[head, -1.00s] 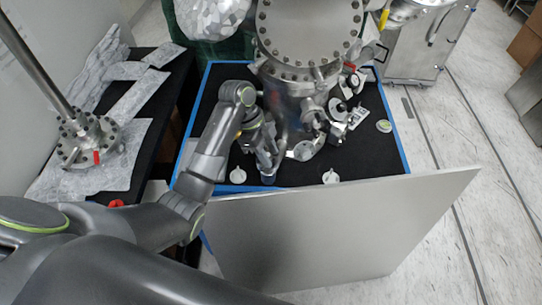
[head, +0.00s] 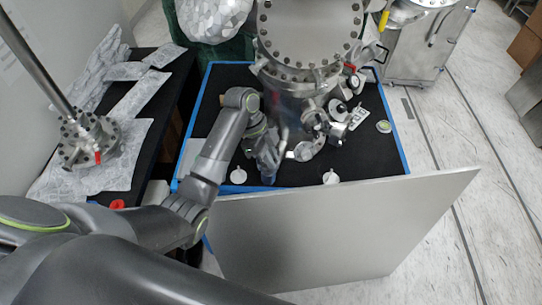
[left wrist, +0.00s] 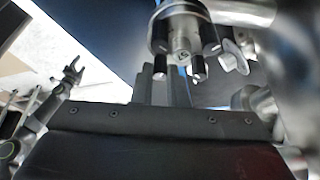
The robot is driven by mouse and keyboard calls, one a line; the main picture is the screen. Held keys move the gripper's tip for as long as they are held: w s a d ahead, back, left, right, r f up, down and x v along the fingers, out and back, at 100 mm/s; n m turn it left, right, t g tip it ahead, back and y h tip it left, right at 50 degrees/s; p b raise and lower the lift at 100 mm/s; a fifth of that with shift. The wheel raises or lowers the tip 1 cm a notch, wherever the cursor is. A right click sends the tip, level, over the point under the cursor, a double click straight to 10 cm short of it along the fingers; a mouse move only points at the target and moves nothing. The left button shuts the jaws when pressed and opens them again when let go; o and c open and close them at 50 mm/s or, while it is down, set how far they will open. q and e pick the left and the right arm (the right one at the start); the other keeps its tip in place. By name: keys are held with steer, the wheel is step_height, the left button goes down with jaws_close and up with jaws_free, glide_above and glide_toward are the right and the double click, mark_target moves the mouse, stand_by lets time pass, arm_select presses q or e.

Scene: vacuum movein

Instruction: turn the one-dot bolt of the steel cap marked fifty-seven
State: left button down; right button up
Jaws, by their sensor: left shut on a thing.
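A round steel cap (left wrist: 182,36) with several dark-ended bolts around its rim shows at the top of the left wrist view. In the head view my left gripper (head: 268,165) reaches down beside the steel vessel, and the cap is hard to make out there. My right gripper (left wrist: 73,70) is empty, with parted fingers, at the left of the left wrist view.
The large steel vessel (head: 290,92) stands on a black-topped table with blue edges (head: 407,150). White knobs (head: 238,176) (head: 330,177) lie near its front. A grey panel (head: 340,235) stands before the table. A flanged pipe (head: 88,140) stands at the left.

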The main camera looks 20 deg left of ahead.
arm_select(q)
steer(key=m+g, duration=0.1)
steer(key=m, duration=0.3)
steer(key=shift+w+r, duration=0.1)
steer(key=shift+w, duration=0.05)
steer(key=c, duration=1.4)
jaws_free()
steer(key=shift+c, duration=0.2)
steer(key=p+v, duration=0.5)
steer(key=v, duration=0.2)
steer(key=shift+w+r, duration=0.2)
steer(key=shift+r, duration=0.05)
